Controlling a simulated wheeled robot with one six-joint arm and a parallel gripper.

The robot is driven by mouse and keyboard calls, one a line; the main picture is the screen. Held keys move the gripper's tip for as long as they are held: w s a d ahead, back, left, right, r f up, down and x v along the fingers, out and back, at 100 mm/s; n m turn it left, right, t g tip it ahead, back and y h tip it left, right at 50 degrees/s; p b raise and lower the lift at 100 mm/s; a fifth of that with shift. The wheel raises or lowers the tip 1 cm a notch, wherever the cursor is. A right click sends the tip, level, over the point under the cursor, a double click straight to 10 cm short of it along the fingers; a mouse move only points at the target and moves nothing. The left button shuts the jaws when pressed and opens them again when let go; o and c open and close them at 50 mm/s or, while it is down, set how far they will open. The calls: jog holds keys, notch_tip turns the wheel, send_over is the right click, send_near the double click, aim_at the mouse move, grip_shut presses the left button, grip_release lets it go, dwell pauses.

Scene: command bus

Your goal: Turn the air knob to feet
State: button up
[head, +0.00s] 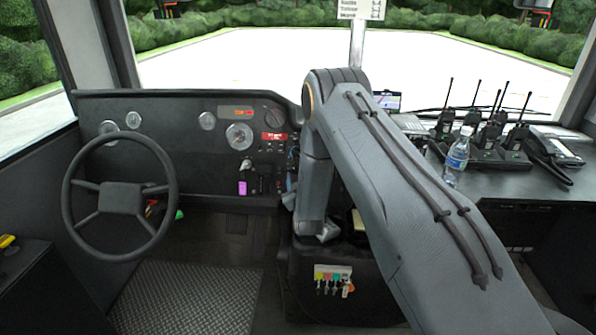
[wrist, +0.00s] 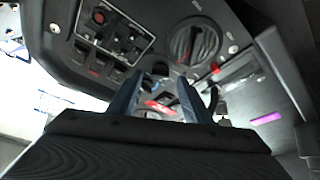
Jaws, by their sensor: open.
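My gripper (wrist: 160,78) shows in the wrist view as two blue fingers, spread apart with nothing held between them. They point at the dark dash panel. A small black knob (wrist: 160,68) shows in the gap near the fingertips, with red markings below it. A larger round dark dial (wrist: 195,42) with a ridged face lies beyond the right finger. I cannot tell from the labels which of these is the air knob, nor read its setting. I cannot tell whether the fingers touch anything. In the head view my arm hides most of the gripper and the panel around it.
A black steering wheel (head: 120,196) stands at the left. A switch panel (wrist: 110,38) lies left of the fingers in the wrist view. Several radios (head: 490,140) and a water bottle (head: 456,157) stand on the right console. Coloured keys (head: 333,280) hang below my arm.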

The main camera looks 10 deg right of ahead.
aim_at(296, 168)
jog(key=shift+w+d, duration=0.1)
jog(key=shift+w, duration=1.3)
jog(key=c, duration=1.1)
jog(key=shift+m, duration=0.5)
jog(key=m+h+b, duration=0.1)
jog(key=m, duration=0.2)
jog(key=m+h+b, duration=0.1)
jog(key=shift+a+f+m+h+b, duration=0.2)
jog(key=shift+a+m+h+b, duration=0.1)
jog(key=shift+b, duration=0.05)
jog(key=shift+w+a+r+m+g+h+b, duration=0.1)
jog(key=shift+m+g+h+b, duration=0.35)
jog(key=shift+m, duration=1.05)
jog(key=shift+a+m+g+h+b, duration=0.1)
jog(key=shift+m+h+b, duration=0.6)
jog(key=shift+m, duration=0.8)
